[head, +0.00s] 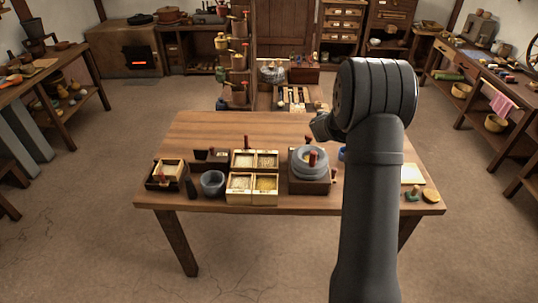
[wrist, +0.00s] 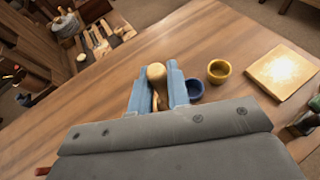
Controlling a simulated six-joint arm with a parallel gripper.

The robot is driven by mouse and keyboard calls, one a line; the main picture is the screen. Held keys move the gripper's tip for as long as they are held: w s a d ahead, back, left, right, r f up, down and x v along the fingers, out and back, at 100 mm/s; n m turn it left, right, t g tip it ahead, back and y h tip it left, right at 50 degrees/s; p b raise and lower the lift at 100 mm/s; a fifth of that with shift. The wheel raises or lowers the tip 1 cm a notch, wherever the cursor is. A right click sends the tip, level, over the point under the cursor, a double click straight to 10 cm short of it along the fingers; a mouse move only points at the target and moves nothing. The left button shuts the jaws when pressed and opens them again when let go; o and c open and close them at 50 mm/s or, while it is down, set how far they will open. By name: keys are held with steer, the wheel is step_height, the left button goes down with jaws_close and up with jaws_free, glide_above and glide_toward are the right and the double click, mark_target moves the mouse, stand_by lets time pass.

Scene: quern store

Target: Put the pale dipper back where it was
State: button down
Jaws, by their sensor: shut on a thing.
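The pale dipper (wrist: 157,72) shows in the wrist view as a rounded, pale wooden end between the two blue fingers of my gripper (wrist: 158,88). My gripper is shut on it and appears to hold it over the table; its height is hard to tell. The lower part of the dipper is largely hidden by the fingers and the gripper body. In the head view my arm hides the gripper's fingers and the dipper.
In the wrist view a blue cup (wrist: 196,90), a yellow cup (wrist: 219,71) and a pale board (wrist: 283,72) lie right of the fingers. In the head view a quern (head: 309,165), a divided grain box (head: 252,198), a grey bowl (head: 212,183) and a dark box (head: 167,184) stand on the table (head: 215,130).

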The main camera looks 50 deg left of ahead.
steer(key=s+a+f+n+g+y, duration=0.1)
steer(key=s+a+f, duration=0.1)
steer(key=s+a, duration=0.35)
steer(key=s+a+f+n+y, duration=0.1)
steer(key=s+a, duration=0.2)
steer(key=a, duration=0.6)
steer(key=s+a+f+n+g+y, duration=0.15)
steer(key=s+a, duration=0.25)
steer(key=a, duration=0.4)
steer(key=shift+t, duration=0.35)
steer(key=shift+s+a+f, duration=0.15)
steer(key=shift+f, duration=2.55)
steer(key=shift+s+a+f, duration=0.1)
steer(key=shift+s+f, duration=0.05)
steer(key=shift+f, duration=2.55)
steer(key=shift+f, duration=0.15)
steer(key=c, duration=1.4)
jaws_free()
steer(key=shift+o, duration=0.2)
